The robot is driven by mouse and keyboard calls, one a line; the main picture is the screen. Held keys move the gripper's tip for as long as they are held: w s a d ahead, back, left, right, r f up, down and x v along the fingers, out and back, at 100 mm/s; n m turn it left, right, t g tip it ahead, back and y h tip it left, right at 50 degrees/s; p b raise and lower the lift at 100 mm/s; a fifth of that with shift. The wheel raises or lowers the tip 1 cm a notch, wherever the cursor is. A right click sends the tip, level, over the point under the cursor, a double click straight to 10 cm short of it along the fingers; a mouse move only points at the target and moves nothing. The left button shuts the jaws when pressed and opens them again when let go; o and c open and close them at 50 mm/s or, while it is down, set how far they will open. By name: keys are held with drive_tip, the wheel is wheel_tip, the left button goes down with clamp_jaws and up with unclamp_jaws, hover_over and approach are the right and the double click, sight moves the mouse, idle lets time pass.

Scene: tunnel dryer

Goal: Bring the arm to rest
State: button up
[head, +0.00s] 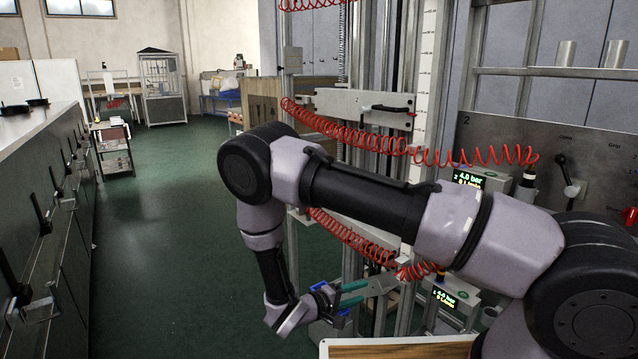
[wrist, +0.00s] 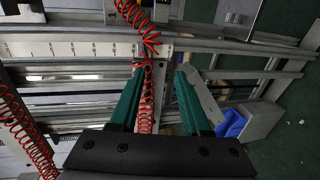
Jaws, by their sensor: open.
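My arm (head: 365,200) reaches from the lower right across the head view, bends at an elbow on the left, and hangs down to the wrist. My gripper (head: 358,292) is at the lower middle, with its green fingers pointing right towards the metal frame. In the wrist view my gripper (wrist: 157,85) is open, its two green fingers wide apart. I see nothing held between them; a red coiled hose shows behind the gap. I cannot tell whether the fingers touch the frame.
Red coiled hoses (head: 455,157) hang across the metal frame (head: 428,75) close to my arm. A control panel (head: 510,140) with levers and lit displays is at right. A long dark cabinet (head: 35,150) lines the left. Green floor (head: 165,220) between is clear.

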drive_tip(key=s+d+r+m+g+y, duration=0.1)
drive_tip(key=d+r+m+g+y, duration=0.15)
drive_tip(key=r, duration=0.75)
drive_tip(key=d+r+m+g+y, duration=0.2)
drive_tip(key=d+r+m+g, duration=0.15)
drive_tip(key=r, duration=0.55)
drive_tip(key=s+d+r+m+g+y, duration=0.1)
drive_tip(key=d+r+m+g+y, duration=0.2)
drive_tip(key=r, duration=0.7)
drive_tip(key=s+d+r+m+t+y, duration=0.1)
drive_tip(key=s+d+r+t+y, duration=0.1)
drive_tip(key=s+r, duration=0.4)
drive_tip(key=s+d+r+m+t+y, duration=0.1)
drive_tip(key=s+d+r+t+y, duration=0.2)
drive_tip(key=r, duration=1.1)
drive_tip(key=s+t+y, duration=0.2)
drive_tip(key=s, duration=0.2)
drive_tip(key=shift+s+d+r, duration=0.15)
drive_tip(key=shift+s+r, duration=0.05)
drive_tip(key=shift+r, duration=0.1)
